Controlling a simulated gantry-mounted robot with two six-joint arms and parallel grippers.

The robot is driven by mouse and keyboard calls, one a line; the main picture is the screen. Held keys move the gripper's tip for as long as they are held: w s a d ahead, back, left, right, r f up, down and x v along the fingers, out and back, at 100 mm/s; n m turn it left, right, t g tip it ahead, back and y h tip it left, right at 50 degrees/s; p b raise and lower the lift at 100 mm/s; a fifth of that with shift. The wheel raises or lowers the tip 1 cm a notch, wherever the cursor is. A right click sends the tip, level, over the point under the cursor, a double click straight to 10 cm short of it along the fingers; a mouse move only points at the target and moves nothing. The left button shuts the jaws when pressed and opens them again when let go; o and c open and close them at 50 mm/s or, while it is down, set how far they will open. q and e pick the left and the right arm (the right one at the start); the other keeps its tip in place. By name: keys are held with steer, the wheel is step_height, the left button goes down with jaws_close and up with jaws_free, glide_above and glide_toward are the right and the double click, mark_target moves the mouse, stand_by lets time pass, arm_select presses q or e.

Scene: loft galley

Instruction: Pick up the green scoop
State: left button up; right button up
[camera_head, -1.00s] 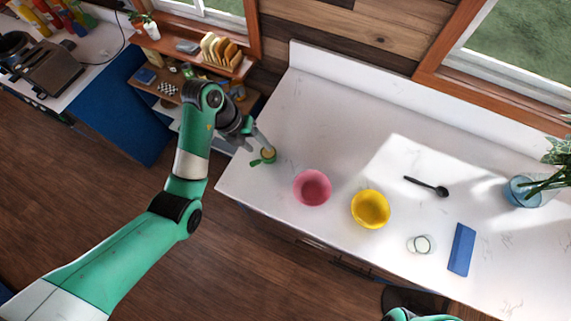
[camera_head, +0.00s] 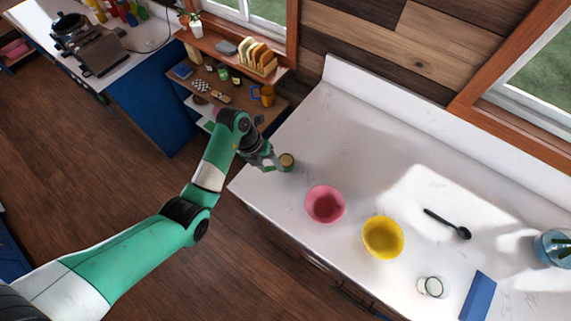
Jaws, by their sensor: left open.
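The green scoop (camera_head: 288,163) is small in the head view, at the left end of the white counter (camera_head: 335,135). Its rim looks green and its inside tan. My left gripper (camera_head: 277,164) is open right beside it, on its left side. The fingers hide part of the scoop, and I cannot tell whether they touch it or stand around its handle. My right gripper is out of view.
To the right on the counter are a pink bowl (camera_head: 324,204), a yellow bowl (camera_head: 383,237), a black spoon (camera_head: 448,224), a small white-and-clear round item (camera_head: 432,287), a blue block (camera_head: 478,296) and a blue vase (camera_head: 553,247). A wooden shelf unit (camera_head: 225,99) stands behind my left arm.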

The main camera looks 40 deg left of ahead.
arm_select(q)
steer(key=x, duration=0.5)
steer(key=shift+w+a+b, duration=0.1)
steer(key=shift+w+b, duration=0.1)
steer(key=shift+b, duration=0.2)
jaws_close()
stand_by(0.9)
